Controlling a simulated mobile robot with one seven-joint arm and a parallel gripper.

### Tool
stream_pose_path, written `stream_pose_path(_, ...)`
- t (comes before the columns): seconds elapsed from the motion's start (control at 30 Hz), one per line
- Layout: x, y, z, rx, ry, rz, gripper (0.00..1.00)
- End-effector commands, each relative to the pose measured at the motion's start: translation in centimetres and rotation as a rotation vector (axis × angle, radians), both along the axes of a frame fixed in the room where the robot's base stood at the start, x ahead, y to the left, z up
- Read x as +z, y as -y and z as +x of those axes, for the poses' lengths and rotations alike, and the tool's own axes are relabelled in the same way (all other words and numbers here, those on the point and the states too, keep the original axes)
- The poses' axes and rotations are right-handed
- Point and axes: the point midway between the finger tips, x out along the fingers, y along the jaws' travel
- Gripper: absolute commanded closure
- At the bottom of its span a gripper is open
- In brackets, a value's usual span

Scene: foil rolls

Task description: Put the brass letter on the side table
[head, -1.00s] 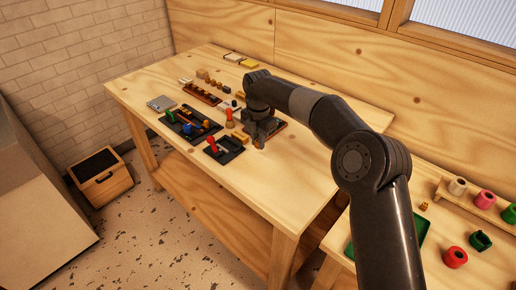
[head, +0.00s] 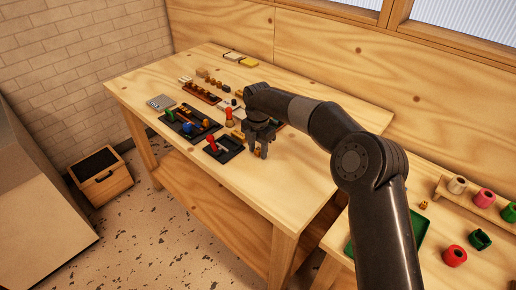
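My gripper (head: 258,151) points down over the right part of the large workbench (head: 285,190). A small brass-coloured piece (head: 258,154) shows at its fingertips, mostly hidden by the fingers. It may be the brass letter, but its shape is too small to read. I cannot tell whether the fingers are closed on it or only around it. A second, lower table (head: 480,265) stands at the right, possibly the side table. A small brass-coloured piece (head: 423,205) lies on it.
Dark trays with tools (head: 190,124) and a red-handled stamp (head: 213,143) lie left of my gripper. The right table holds a green tray (head: 418,232), coloured rolls (head: 455,257) and a wooden rack (head: 470,196). The workbench's front right is clear.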

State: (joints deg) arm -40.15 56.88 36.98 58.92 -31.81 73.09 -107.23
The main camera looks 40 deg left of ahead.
Motion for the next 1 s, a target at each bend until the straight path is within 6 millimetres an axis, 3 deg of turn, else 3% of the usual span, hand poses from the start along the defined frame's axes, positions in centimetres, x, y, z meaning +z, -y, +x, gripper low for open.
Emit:
stream_pose_path(0.23, 0.2, 0.0, 0.0, 0.0, 0.0, 0.001, 0.6)
stream_pose_path(0.37, 1.4, -0.1, 0.0, -0.001, 0.002, 0.002, 0.6)
stream_pose_path(0.8, 10.2, -0.1, 0.0, 0.0, 0.002, 0.002, 0.6)
stream_pose_path(1.0, 12.0, 0.0, 0.0, 0.0, 0.001, 0.001, 0.6)
